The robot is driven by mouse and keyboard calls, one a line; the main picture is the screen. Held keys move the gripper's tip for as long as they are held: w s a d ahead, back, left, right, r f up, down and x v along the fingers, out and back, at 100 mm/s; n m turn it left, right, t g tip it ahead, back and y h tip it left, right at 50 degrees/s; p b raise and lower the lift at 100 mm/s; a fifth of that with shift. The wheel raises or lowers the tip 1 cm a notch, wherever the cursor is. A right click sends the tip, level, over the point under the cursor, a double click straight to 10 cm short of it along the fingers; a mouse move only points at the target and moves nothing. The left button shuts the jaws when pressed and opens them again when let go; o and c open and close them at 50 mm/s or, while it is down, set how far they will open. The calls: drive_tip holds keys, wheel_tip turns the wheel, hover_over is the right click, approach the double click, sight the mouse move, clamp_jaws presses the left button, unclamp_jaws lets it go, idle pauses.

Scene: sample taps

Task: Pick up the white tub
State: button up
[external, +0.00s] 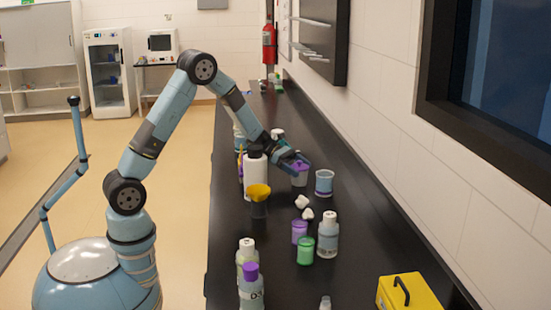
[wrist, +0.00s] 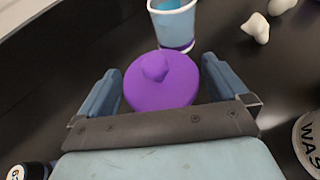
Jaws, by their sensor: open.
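The white tub (external: 300,179) with a purple lid stands on the black counter beneath my gripper (external: 301,161). In the wrist view only its purple knobbed lid (wrist: 160,82) shows, and its body is hidden. My gripper (wrist: 164,85) is open, with one blue finger on the left and one on the right of the lid. A small gap shows on the left; the right finger is very near the lid's edge. I cannot tell whether it touches.
A blue cup (external: 324,183) stands just right of the tub. A white bottle (external: 255,178) stands to its left, near my arm. White lumps (external: 303,204), a purple cup (external: 299,231) and a green cup (external: 305,251) are nearer the camera. A yellow box (external: 408,293) is at the front right.

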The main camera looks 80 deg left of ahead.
drive_tip(key=shift+c, duration=0.2)
drive_tip(key=c, duration=1.2)
drive_tip(key=shift+c, duration=0.2)
